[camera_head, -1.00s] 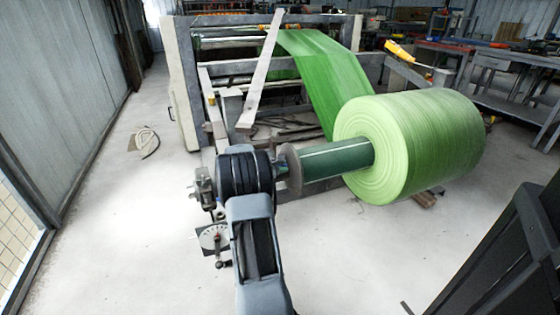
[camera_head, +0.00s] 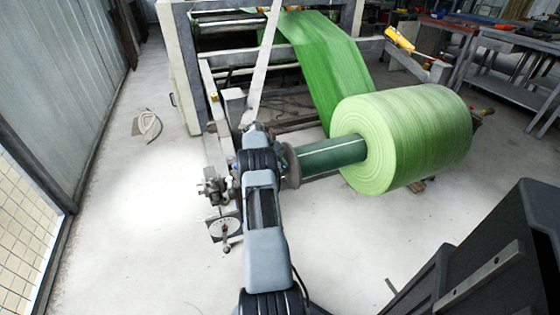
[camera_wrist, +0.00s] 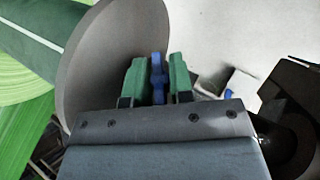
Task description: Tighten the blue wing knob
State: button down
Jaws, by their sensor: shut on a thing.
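The blue wing knob (camera_wrist: 158,75) stands upright between the two green finger pads of my gripper (camera_wrist: 157,80) in the wrist view. My gripper is shut on it, one pad on each side. The grey round flange (camera_wrist: 115,60) is just left of the fingers, at the end of the dark green roll shaft (camera_head: 331,158). In the head view my arm hides the fingers and the knob.
The large light green roll (camera_head: 418,140) sits on the shaft and feeds a green web (camera_head: 330,75) into the machine. A dial (camera_head: 224,228) and metal fittings are left of my arm.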

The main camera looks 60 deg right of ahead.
jog(key=shift+m+t+y+p, duration=0.3)
jog(key=shift+m+t+y, duration=0.1)
jog(key=shift+m+y, duration=0.75)
jog(key=shift+y, duration=0.35)
jog(key=c, duration=1)
grip_release()
jog(key=shift+c, duration=0.2)
